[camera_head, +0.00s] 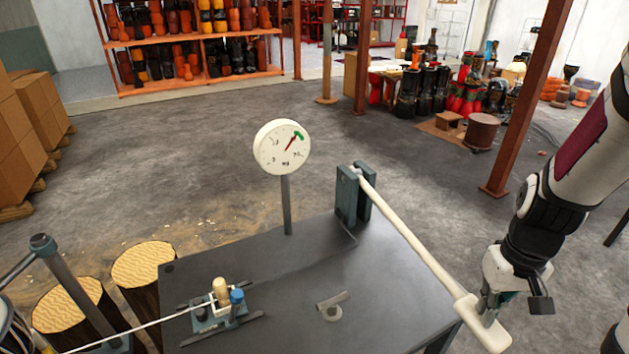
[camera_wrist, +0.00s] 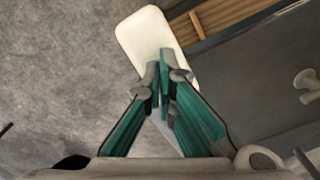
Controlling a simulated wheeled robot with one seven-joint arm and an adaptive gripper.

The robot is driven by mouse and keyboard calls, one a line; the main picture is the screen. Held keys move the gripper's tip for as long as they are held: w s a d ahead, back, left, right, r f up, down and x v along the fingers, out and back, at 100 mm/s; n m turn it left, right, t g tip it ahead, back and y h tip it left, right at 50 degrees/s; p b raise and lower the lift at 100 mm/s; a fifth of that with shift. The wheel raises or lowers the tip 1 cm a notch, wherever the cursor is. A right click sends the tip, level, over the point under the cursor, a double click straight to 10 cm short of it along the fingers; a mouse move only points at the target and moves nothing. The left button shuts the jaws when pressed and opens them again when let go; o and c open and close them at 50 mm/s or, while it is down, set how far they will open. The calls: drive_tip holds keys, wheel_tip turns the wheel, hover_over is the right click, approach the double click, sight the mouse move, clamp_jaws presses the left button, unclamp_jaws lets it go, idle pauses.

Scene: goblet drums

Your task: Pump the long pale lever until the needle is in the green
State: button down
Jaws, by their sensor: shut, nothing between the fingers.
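The long pale lever (camera_head: 415,245) runs from a grey upright pivot bracket (camera_head: 347,195) down to the right. It ends in a wide pale paddle (camera_head: 488,330) beyond the table edge. My gripper (camera_head: 497,308) is shut and empty, right over the paddle, fingers pointing down at it. In the wrist view the closed fingertips (camera_wrist: 165,82) overlap the paddle (camera_wrist: 145,32); I cannot tell whether they touch it. The round white gauge (camera_head: 276,150) stands on a post behind the table. Its red needle (camera_head: 291,142) points up and right, its tip at or beside the small green mark (camera_head: 299,135).
Two log stumps (camera_head: 145,265) stand at left. Drum shelves (camera_head: 195,50) and a rust-red post (camera_head: 530,100) are farther off. Floor between is clear.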

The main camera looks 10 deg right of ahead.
wheel_tip(320, 180, up, 15)
drive_tip(key=p, duration=1.1)
drive_tip(key=shift+s+d+r, duration=0.15)
drive_tip(key=shift+s+r, duration=0.05)
drive_tip(key=shift+s, duration=0.25)
drive_tip(key=s+a+r+n+t+p, duration=0.15)
drive_tip(key=a+r, duration=0.25)
drive_tip(key=r, duration=0.4)
drive_tip(key=s+a+r+m+t+p, duration=0.1)
drive_tip(key=s+a+r+p, duration=0.1)
drive_tip(key=a+r, duration=0.35)
drive_tip(key=s+a+r+n+t, duration=0.1)
drive_tip(key=s+a+r+t, duration=0.2)
drive_tip(key=s+a+r, duration=0.3)
drive_tip(key=shift+s+a+r, duration=0.35)
drive_tip(key=shift+s+r, duration=0.95)
drive_tip(key=shift+s, duration=0.55)
